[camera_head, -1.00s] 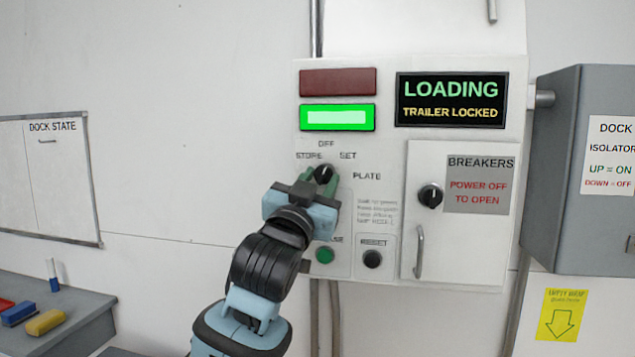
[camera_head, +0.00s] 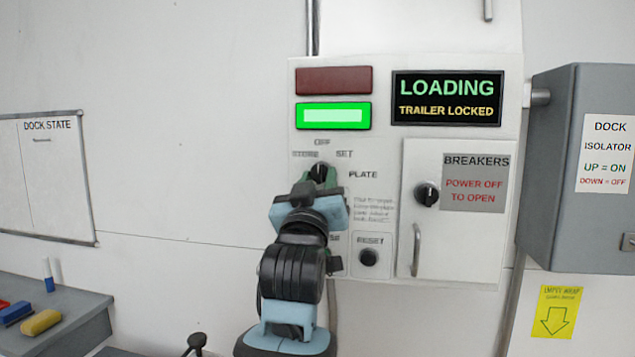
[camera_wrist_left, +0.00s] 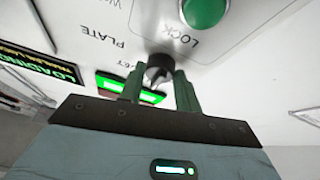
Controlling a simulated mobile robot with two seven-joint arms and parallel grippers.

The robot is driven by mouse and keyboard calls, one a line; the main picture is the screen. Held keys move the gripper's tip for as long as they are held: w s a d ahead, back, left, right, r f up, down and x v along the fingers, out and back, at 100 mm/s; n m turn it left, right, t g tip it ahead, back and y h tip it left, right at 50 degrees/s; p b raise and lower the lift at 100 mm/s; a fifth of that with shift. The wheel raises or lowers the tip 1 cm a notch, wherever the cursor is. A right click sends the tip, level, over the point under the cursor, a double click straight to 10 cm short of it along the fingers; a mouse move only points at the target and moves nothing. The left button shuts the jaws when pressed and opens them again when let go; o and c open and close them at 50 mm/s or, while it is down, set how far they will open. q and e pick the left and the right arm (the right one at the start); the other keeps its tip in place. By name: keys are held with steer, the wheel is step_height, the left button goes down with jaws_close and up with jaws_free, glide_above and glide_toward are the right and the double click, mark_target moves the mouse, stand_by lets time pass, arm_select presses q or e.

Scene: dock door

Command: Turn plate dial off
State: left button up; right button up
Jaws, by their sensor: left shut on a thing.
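The plate dial (camera_head: 319,170) is a black knob on the white control panel (camera_head: 389,255), with STORE, OFF and SET printed around it and PLATE at its right. My left gripper (camera_head: 319,182) is at the dial, its green fingers shut on the knob. The wrist view shows the dial (camera_wrist_left: 158,68) between the two fingertips of the left gripper (camera_wrist_left: 159,80). The dial's pointer direction is too small and covered to tell. The gripper and forearm hide the panel below the dial in the head view. My right gripper is not in view.
A green button (camera_wrist_left: 203,10) is close to the dial. A black RESET button (camera_head: 368,257), a breaker door (camera_head: 455,245) with knob and handle, and a lit green lamp (camera_head: 333,116) share the panel. A grey isolator box (camera_head: 560,180) stands out at the right.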

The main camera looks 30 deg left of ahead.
arm_select(q)
steer(key=o, duration=1)
steer(key=shift+c, duration=0.2)
steer(key=v, duration=0.7)
steer(key=shift+s+d+b, duration=0.2)
steer(key=shift+s+b, duration=0.15)
steer(key=shift+s, duration=0.05)
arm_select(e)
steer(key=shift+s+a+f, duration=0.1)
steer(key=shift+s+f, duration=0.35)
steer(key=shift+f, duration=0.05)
arm_select(q)
steer(key=shift+f, duration=0.1)
